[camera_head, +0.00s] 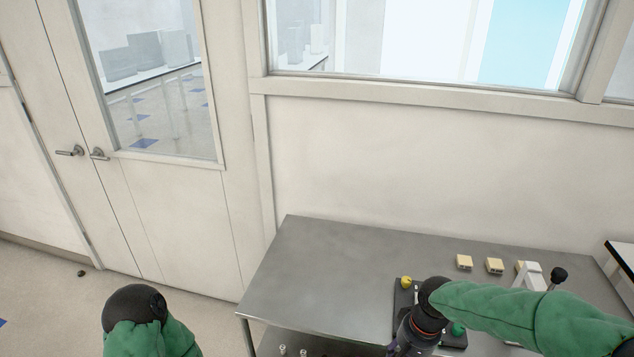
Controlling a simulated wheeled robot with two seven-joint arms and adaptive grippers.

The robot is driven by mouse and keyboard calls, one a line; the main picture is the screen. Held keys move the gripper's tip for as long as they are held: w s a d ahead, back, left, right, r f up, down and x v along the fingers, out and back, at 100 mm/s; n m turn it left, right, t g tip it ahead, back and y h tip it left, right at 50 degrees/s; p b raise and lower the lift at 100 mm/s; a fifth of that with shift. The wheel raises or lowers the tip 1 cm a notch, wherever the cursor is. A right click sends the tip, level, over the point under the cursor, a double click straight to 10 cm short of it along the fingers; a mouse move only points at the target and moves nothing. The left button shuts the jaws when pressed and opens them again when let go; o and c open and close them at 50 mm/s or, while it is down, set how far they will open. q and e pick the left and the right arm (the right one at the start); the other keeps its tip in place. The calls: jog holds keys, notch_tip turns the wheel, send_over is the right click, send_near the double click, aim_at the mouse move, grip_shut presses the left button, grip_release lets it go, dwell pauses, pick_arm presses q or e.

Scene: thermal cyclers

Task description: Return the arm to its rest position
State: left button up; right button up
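My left arm shows at the bottom left as a green sleeve with a black joint, over the floor beside the metal table (330,262). Its gripper is outside the view. My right arm reaches in from the right over the table, bent at a black wrist joint. The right gripper (406,345) points down at the bottom edge of the view, over the table's front part. Its fingertips are cut off or hidden, so its opening and any held thing cannot be told.
A dark device (403,300) with a yellow knob (406,282) and a green knob (458,329) stands beside and partly behind my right wrist. Small beige blocks (464,262) lie at the back, near a white device (531,273) with a black-knobbed lever. The table's left part is clear.

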jog(key=s+a+f+y, duration=0.1)
jog(key=s+a+f, duration=0.2)
jog(key=f, duration=0.6)
jog(key=s+a+f, duration=0.4)
jog(key=s+f, duration=0.1)
jog(key=f, duration=0.4)
jog(key=s+a+f+y, duration=0.1)
jog(key=s+a+f, duration=0.2)
jog(key=f, duration=0.6)
jog(key=shift+s+a+n+y, duration=0.2)
jog(key=shift+s+n+y, duration=0.1)
jog(key=shift+s, duration=0.7)
jog(key=shift+f, duration=0.1)
